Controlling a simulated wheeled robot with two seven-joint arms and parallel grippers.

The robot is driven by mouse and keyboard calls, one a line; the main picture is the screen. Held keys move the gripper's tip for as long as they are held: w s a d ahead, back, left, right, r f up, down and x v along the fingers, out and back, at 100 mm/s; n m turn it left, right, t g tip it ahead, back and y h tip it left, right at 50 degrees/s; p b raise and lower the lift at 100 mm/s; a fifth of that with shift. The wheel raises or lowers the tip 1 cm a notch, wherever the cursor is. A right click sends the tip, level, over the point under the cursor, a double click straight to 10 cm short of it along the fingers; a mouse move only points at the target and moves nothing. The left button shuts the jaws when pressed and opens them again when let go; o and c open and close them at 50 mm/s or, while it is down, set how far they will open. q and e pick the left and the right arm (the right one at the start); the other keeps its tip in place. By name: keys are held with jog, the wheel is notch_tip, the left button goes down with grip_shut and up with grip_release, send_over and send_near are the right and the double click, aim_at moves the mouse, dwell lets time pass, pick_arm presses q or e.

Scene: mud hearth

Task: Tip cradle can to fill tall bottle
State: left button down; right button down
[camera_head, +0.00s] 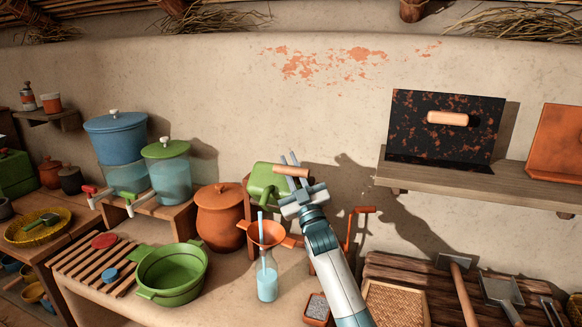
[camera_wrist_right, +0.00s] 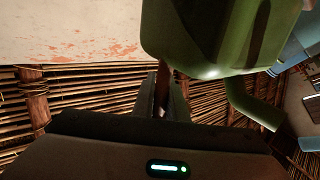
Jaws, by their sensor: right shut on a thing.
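The green cradle can (camera_head: 265,181) is tilted, its spout pointing down over an orange funnel (camera_head: 267,234). A light blue streak, which looks like water, runs from the spout into the funnel. The funnel sits in the mouth of the tall clear bottle (camera_head: 267,281), which holds some blue liquid. My right gripper (camera_head: 291,175) is shut on the can's brown bar handle, right of the can. In the right wrist view, the can (camera_wrist_right: 195,35) fills the upper right, and the gripper (camera_wrist_right: 165,95) closes on the bar. The left gripper is out of view.
A terracotta pot (camera_head: 219,217) stands left of the funnel. A green basin (camera_head: 171,273) and slatted rack (camera_head: 95,262) are farther left. An orange stand with a crank (camera_head: 349,228) is behind my right arm. A woven tray (camera_head: 395,302) and small box (camera_head: 317,310) lie nearby.

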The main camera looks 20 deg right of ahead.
aim_at(296, 179)
jog(key=c, duration=1.8)
grip_release()
jog(key=shift+o, duration=0.2)
jog(key=shift+s+f, duration=0.1)
